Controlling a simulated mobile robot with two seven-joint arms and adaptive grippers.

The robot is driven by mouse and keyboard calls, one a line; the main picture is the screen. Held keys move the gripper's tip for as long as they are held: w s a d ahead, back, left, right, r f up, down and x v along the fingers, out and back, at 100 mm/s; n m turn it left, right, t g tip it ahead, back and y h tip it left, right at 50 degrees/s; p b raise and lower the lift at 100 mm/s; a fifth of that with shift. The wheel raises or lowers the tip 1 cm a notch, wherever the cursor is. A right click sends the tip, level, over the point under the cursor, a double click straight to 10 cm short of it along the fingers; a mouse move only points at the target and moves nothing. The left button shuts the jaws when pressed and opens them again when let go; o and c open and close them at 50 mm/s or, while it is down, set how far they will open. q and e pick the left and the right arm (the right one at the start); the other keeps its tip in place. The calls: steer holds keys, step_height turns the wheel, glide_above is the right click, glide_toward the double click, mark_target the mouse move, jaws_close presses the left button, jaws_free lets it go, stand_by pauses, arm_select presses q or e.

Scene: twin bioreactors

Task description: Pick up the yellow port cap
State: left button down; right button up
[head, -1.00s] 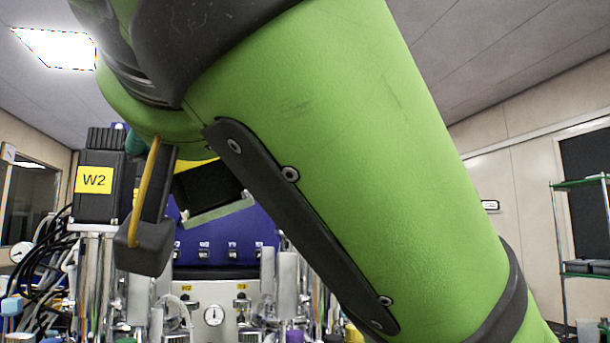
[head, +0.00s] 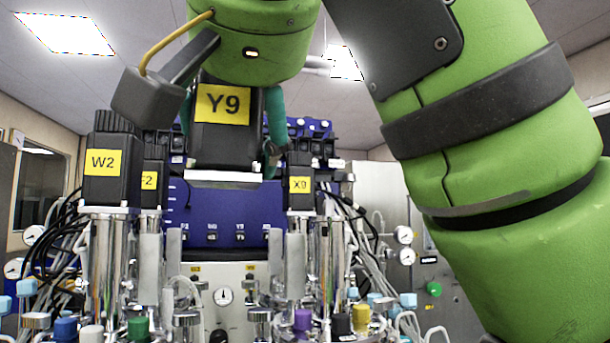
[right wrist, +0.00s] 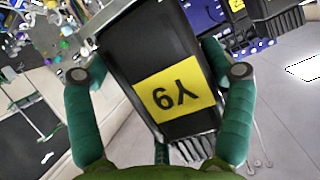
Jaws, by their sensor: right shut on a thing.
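The yellow port cap (head: 361,316) stands in the head view near the bottom edge, right of centre, among other coloured caps. My right gripper (head: 230,140) is well above and to the left of it. It is shut on a black motor block with a yellow Y9 label (head: 223,104), not on the cap. The right wrist view shows the Y9 block (right wrist: 160,60) between the gripper's two teal fingers. In the head view the block hangs nearly upright, with a silver lower face. My left gripper is not in view.
Black motor heads marked W2 (head: 110,170) and X9 (head: 300,185) stand on steel columns either side of the held block. A purple cap (head: 302,319), a green cap (head: 139,328) and a blue cap (head: 65,329) line the front. Cables and gauges crowd both sides.

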steer(key=shift+s+a+n+t, duration=0.3)
steer(key=shift+s+a+n, duration=0.2)
steer(key=shift+s+a, duration=0.55)
steer(key=shift+w+f+n+t, duration=0.1)
steer(key=shift+n+t, duration=0.2)
steer(key=shift+t, duration=0.1)
steer(key=shift+w+n+t, duration=0.15)
steer(key=shift+n+t, duration=0.15)
steer(key=shift+t, duration=0.2)
steer(key=shift+w+n+t, duration=0.15)
steer(key=shift+n+t, duration=0.15)
steer(key=shift+t, duration=0.2)
steer(key=shift+a, duration=0.1)
steer(key=shift+s+d+n+t, duration=0.2)
steer(key=shift+d+n+t, duration=0.1)
steer(key=shift+n+t, duration=0.35)
steer(key=shift+w, duration=0.1)
